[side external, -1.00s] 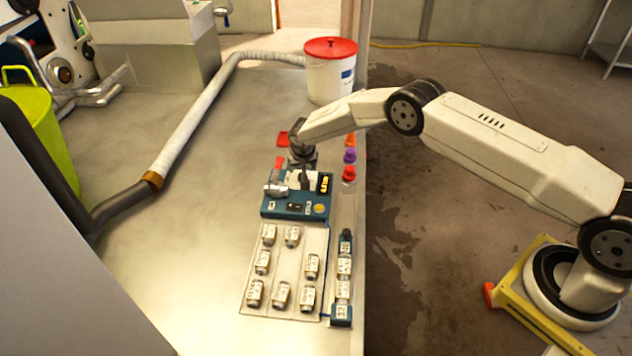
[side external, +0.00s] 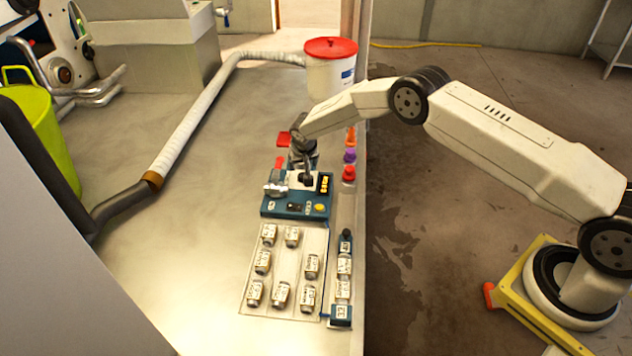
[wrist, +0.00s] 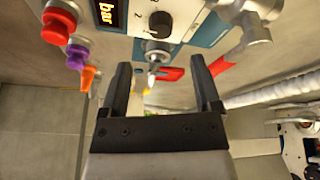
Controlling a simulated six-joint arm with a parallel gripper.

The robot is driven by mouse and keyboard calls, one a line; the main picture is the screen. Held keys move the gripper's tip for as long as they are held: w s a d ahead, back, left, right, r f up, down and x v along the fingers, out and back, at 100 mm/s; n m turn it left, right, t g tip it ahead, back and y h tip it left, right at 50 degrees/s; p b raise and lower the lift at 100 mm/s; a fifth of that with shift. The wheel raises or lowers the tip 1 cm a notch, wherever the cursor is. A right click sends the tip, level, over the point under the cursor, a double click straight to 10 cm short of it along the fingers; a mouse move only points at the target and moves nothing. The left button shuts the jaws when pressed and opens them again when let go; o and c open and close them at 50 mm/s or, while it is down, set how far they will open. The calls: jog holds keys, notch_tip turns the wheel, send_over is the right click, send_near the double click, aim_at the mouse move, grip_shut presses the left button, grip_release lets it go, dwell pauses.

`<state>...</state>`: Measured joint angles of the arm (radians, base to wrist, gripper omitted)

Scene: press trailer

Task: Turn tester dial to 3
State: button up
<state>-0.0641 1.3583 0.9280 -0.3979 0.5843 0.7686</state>
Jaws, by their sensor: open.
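The tester (side external: 285,208) is a blue box with a pale top panel, lying on the metal table in the side view. In the wrist view its panel (wrist: 205,30) fills the top edge, with a round dark dial (wrist: 160,22) and the digit 2 printed beside it. The dial's pointer setting is too small to read. My gripper (wrist: 160,78) is open and empty, its two dark fingers apart, with the dial above and between the fingertips in the picture.
A display reading "bar" (wrist: 108,14) and a red-handled valve (wrist: 240,45) flank the dial. Red, purple and orange caps (wrist: 75,52) stand beside the tester. Several small jars (side external: 282,294) lie in front on a pale tray (side external: 318,240). A red-lidded bucket (side external: 330,78) stands behind.

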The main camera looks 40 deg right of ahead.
aim_at(304, 173)
jog(key=n, duration=0.1)
jog(key=d+n+y, duration=0.1)
jog(key=shift+s+f+n, duration=0.2)
jog(key=shift+f+n, duration=0.05)
jog(key=shift+n, duration=0.05)
jog(key=n, duration=0.1)
jog(key=d+n+y, duration=0.1)
jog(key=shift+n, duration=0.4)
jog(key=shift+d+n+y, duration=0.3)
jog(key=shift+n+y, duration=0.4)
jog(key=shift+n, duration=0.4)
jog(key=shift+w+d+r+n+y, duration=0.15)
jog(key=shift+d+n+y, duration=0.1)
jog(key=shift+n, duration=0.5)
jog(key=shift+w+d+r+n+y, duration=0.15)
jog(key=shift+d+n+y, duration=0.1)
jog(key=shift+n, duration=0.5)
jog(key=shift+f, duration=0.1)
jog(key=shift+x, duration=3.5)
jog(key=shift+w+a+f, duration=0.15)
jog(key=shift+w+f, duration=0.1)
jog(key=shift+c, duration=0.2)
